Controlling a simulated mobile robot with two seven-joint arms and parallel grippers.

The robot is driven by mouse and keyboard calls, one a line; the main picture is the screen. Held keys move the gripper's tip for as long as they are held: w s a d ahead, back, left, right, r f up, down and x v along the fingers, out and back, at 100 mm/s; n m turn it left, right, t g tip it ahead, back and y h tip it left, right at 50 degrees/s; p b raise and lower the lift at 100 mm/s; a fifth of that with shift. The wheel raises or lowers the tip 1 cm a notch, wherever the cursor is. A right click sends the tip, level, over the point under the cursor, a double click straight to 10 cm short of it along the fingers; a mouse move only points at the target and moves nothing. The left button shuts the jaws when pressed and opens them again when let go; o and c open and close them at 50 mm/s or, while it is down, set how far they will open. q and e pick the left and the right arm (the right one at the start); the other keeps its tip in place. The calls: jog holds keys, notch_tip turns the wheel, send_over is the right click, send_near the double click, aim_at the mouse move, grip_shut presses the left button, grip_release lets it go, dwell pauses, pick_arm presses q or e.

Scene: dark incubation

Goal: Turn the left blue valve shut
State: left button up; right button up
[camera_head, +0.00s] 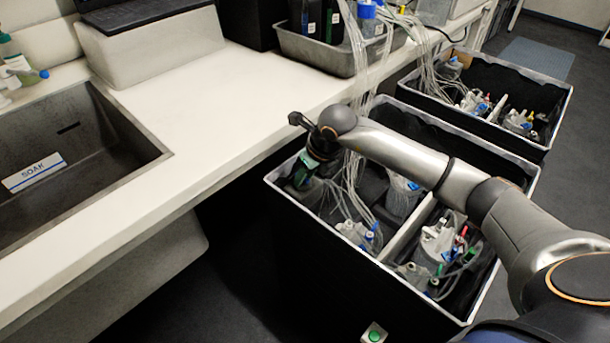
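My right arm comes in from the right and reaches over the near black box (300,225). My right gripper (308,165) points down at the box's left back corner, among clear tubes; its fingertips are small and dark, and I cannot tell whether they are apart. Small blue fittings (370,236) sit on a clear vessel cap in the near box's front left part. Another blue part (413,186) sits on a vessel (402,200) farther back. I cannot tell which one is the left valve or how its handle is turned. My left gripper is not in view.
Bundles of clear tubes (357,90) hang from a grey tray (300,45) on the white bench (235,90) into the boxes. A second black box (530,80) with vessels stands behind. A sink (95,130) labelled SOAK is at left.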

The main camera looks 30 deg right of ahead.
jog(key=o, duration=0.4)
jog(key=shift+a, duration=0.1)
jog(key=shift+c, duration=0.2)
jog(key=shift+s, duration=0.1)
jog(key=v, duration=1.2)
jog(key=shift+r+p, duration=0.2)
jog(key=shift+p, duration=0.2)
